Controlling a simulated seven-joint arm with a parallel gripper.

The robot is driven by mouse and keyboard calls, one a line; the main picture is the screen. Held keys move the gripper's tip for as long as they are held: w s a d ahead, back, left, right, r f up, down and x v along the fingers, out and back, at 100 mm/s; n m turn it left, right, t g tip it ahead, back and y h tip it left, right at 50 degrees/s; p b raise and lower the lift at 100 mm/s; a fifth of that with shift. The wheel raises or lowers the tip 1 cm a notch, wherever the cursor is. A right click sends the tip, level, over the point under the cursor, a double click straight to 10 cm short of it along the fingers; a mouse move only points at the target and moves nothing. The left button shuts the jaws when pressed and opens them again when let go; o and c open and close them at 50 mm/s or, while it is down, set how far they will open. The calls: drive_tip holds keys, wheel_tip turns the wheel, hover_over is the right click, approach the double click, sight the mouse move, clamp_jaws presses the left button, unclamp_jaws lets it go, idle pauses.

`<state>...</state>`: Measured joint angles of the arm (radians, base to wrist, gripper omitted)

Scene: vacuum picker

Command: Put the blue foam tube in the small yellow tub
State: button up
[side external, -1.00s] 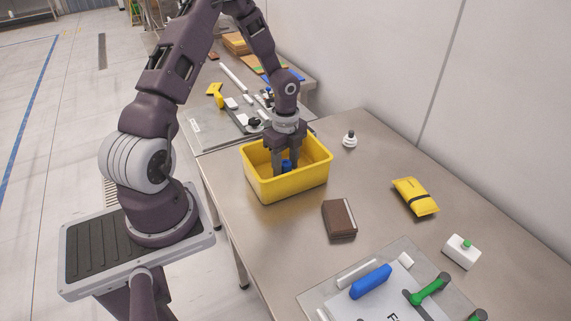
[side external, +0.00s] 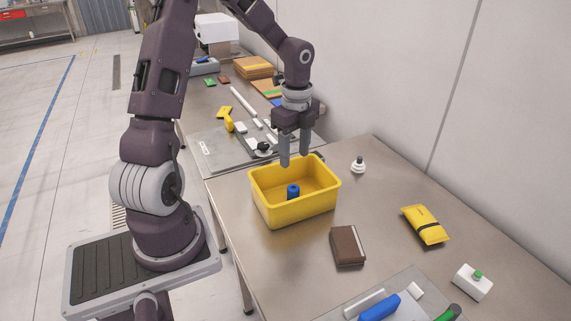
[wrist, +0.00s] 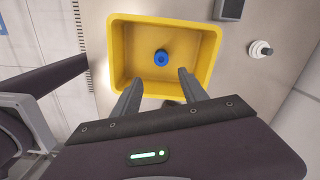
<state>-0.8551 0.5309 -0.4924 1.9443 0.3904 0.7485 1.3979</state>
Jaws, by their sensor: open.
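The small yellow tub (side external: 308,210) stands on the metal table. The blue foam tube (side external: 293,191) is inside it, upright on the tub floor and apart from my gripper. My gripper (side external: 294,160) is above the back part of the tub, with its fingers apart and nothing between them. In the wrist view the blue foam tube (wrist: 161,58) shows its round open end, near the middle of the yellow tub (wrist: 207,58). My gripper's fingertips (wrist: 156,78) show just below the tube there.
A brown box (side external: 348,246) lies in front of the tub. A white knobbed piece (side external: 358,165) stands to its right, with a yellow pouch (side external: 425,226) and a white box with a green button (side external: 473,282) further right. Bare tabletop lies between them.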

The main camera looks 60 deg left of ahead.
drive_tip(key=s+d+r+n+t, duration=0.5)
drive_tip(key=s+d+r+n, duration=0.9)
drive_tip(key=s+d+r, duration=0.2)
drive_tip(key=shift+s+d+n+t, duration=0.3)
drive_tip(key=shift+s+d, duration=0.5)
drive_tip(key=shift+d, duration=0.2)
